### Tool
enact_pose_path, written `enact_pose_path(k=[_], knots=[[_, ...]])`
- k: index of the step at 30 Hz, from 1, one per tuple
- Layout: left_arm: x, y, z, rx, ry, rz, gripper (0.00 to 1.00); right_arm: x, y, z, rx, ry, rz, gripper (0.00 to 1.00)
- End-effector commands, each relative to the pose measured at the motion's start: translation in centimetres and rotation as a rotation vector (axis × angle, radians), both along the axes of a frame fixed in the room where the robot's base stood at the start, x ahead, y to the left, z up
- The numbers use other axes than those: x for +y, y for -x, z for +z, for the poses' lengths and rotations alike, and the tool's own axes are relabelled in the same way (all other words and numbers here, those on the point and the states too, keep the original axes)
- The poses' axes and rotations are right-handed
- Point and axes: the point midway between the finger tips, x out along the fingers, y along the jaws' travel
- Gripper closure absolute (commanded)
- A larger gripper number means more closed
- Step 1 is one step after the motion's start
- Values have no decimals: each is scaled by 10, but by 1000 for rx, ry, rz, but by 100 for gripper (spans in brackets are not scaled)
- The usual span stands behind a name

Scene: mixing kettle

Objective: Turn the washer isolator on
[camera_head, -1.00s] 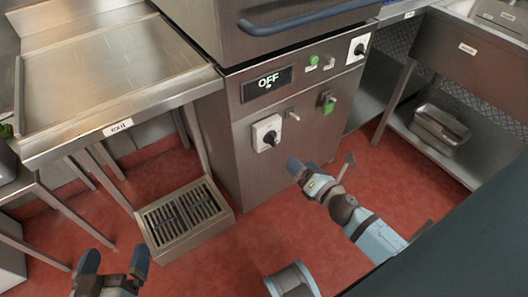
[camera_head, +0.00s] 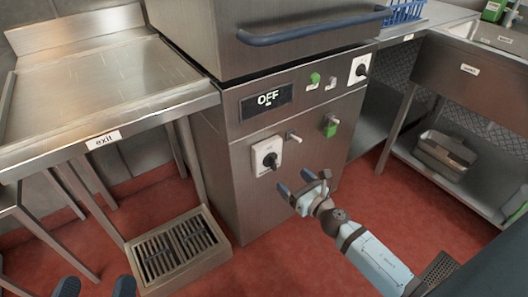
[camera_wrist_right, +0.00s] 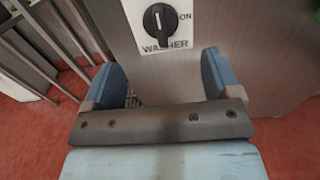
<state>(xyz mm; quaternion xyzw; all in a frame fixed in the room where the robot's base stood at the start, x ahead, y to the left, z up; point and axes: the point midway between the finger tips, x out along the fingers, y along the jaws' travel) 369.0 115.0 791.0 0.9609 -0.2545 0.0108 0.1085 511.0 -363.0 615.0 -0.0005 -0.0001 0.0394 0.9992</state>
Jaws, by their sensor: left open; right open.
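The washer isolator (camera_head: 266,156) is a white plate with a black rotary knob on the steel front of the machine (camera_head: 225,130). In the right wrist view the isolator knob (camera_wrist_right: 160,21) has its white mark upright, with "ON" printed to its right and "WASHER" below. My right gripper (camera_head: 296,182) is open and empty, below and a little right of the isolator, apart from it. Its fingers (camera_wrist_right: 162,75) frame the area below the knob in the wrist view. My left gripper (camera_head: 96,287) is open at the bottom left edge, mostly cut off.
A dark display (camera_head: 266,101) above the isolator reads "OFF". A second black knob on a white plate (camera_head: 360,70) sits at the panel's upper right. A floor grate (camera_head: 178,250) lies at lower left.

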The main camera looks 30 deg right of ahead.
Motion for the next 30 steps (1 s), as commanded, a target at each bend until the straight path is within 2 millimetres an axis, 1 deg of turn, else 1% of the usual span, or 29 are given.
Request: enact_pose_path(k=[1,9,20,30], knots=[[0,0,4,-7,4,3,0,0,-7,2,-1,0,0,17],[1,1,13,-35,18,11,0,3,-39,1,-1,-1,-1,17],[2,1,20,-59,30,18,0,6,-83,1,-1,-1,-1,17],[1,1,17,-55,28,18,0,7,-84,0,0,-1,-1,17]])
